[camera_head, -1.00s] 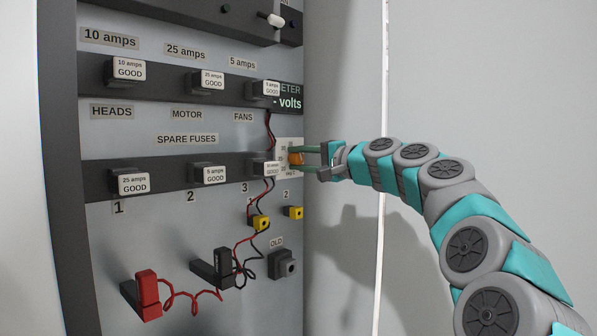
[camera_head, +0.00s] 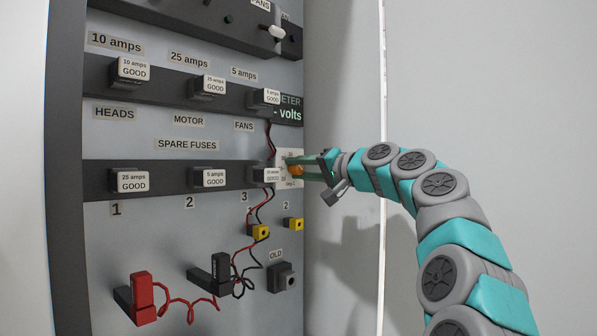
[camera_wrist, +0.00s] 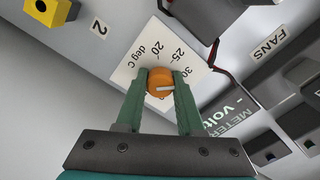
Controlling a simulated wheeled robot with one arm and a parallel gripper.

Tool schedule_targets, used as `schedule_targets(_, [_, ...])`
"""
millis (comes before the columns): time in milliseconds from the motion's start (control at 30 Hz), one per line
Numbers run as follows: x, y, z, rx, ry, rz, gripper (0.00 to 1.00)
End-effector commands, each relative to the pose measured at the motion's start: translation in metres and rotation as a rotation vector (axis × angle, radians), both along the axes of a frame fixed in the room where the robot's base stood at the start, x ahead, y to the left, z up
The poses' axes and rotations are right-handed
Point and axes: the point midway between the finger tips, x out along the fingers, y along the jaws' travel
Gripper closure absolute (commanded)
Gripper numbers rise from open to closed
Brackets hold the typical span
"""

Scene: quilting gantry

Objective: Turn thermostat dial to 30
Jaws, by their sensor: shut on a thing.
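The thermostat dial (camera_wrist: 160,82) is a round orange knob with a white pointer mark. It sits on a white plate (camera_wrist: 127,72) printed with 20, 25, 30 and "deg C". In the wrist view the pointer lies toward the right, on the side of the 30 label; I cannot tell whether it lines up exactly. My gripper (camera_wrist: 159,100) has its green fingers on both sides of the dial, shut on it. In the head view the gripper (camera_head: 297,168) reaches the plate from the right and hides much of the dial.
The fuse panel (camera_head: 150,240) holds several fuses and labels. Red and black wires (camera_head: 240,262) hang left of and below the dial. Yellow sockets (camera_head: 293,224) and an OLD socket (camera_head: 284,278) are below. A voltmeter (camera_head: 290,112) is just above. The bare wall is at right.

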Motion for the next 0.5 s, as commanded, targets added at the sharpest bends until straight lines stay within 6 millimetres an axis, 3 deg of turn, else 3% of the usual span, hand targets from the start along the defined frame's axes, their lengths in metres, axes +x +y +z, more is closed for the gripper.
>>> schedule_targets(267, [0.0001, 0.0007, -0.0009, -0.001, 0.002, 0.001, 1.00])
schedule_targets(300, [0.0001, 0.0007, -0.0009, -0.001, 0.002, 0.001, 0.60])
schedule_targets(500, [0.0002, 0.0004, -0.0006, 0.000, 0.001, 0.001, 0.37])
